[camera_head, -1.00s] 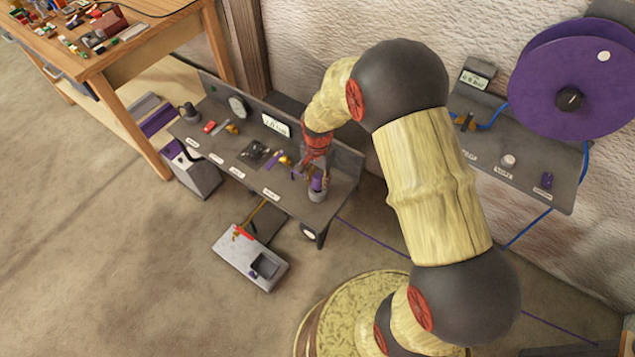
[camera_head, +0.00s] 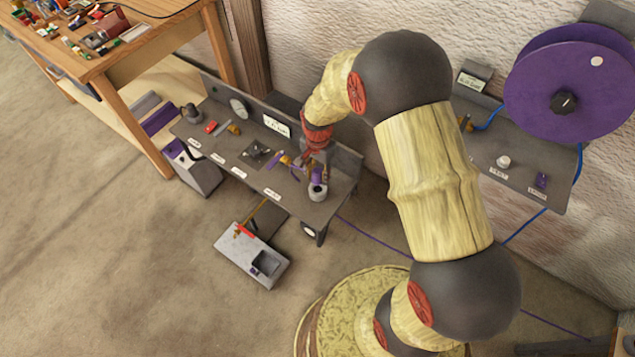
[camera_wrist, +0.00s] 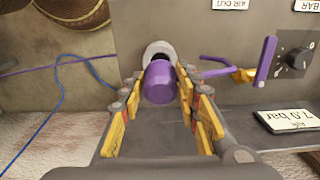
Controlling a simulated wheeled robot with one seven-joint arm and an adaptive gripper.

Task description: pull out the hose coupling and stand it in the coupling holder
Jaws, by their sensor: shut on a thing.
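My gripper (camera_head: 316,168) is over the right end of the grey bench. It is shut on the purple hose coupling (camera_wrist: 158,84), which sits between the yellow-sided fingers in the wrist view. The coupling also shows as a small purple piece (camera_head: 317,175) in the head view. A light grey round socket (camera_head: 318,192) stands on the bench just below it, its dark mouth partly showing. In the wrist view the socket's ring (camera_wrist: 159,49) lies behind the coupling. I cannot tell whether the coupling's far end is clear of it, or whether this socket is the coupling holder.
A purple hose (camera_head: 370,233) runs off the bench's right end. A purple reel (camera_head: 568,85) stands at the right.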

